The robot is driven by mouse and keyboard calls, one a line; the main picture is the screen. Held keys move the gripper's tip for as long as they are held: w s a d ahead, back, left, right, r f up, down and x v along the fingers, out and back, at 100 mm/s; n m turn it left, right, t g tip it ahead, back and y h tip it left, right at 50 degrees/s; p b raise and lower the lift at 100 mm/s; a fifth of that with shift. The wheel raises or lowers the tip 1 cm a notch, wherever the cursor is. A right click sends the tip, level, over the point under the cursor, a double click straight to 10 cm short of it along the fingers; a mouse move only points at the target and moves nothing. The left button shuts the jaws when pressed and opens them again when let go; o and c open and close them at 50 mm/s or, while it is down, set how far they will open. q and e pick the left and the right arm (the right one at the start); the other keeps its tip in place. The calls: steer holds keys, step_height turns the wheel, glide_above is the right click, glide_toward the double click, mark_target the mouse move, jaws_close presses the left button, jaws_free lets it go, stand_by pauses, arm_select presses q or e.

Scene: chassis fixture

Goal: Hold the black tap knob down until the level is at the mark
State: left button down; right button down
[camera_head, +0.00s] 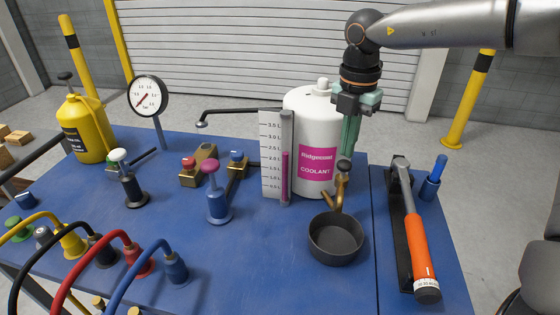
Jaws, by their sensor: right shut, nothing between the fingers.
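The white coolant tank (318,115) stands at the back of the blue bench, with a magenta label. A brass tap (338,194) at its lower right carries the black tap knob (344,165). My right gripper (346,157) is shut and points down, its tips right at the knob; I cannot tell whether they touch it. The sight gauge (286,176) on the tank's left holds a magenta column, its top around the middle of the scale plate (270,150). I cannot make out a separate mark. A dark pan (335,245) sits below the tap. My left gripper is out of view.
An orange-handled hammer tool (416,245) and a blue cylinder (432,180) are at the right. A pink-knobbed valve (212,195), a dial gauge (148,96), a yellow bottle (82,128) and colored hoses fill the left. Bare bench lies left of the pan.

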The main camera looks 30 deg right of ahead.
steer(key=shift+f, duration=0.2)
steer(key=shift+f+b, duration=1.15)
steer(key=shift+b, duration=0.1)
steer(key=shift+r, duration=0.1)
stand_by(5.9)
step_height(320, 180, up, 7)
steer(key=p, duration=0.5)
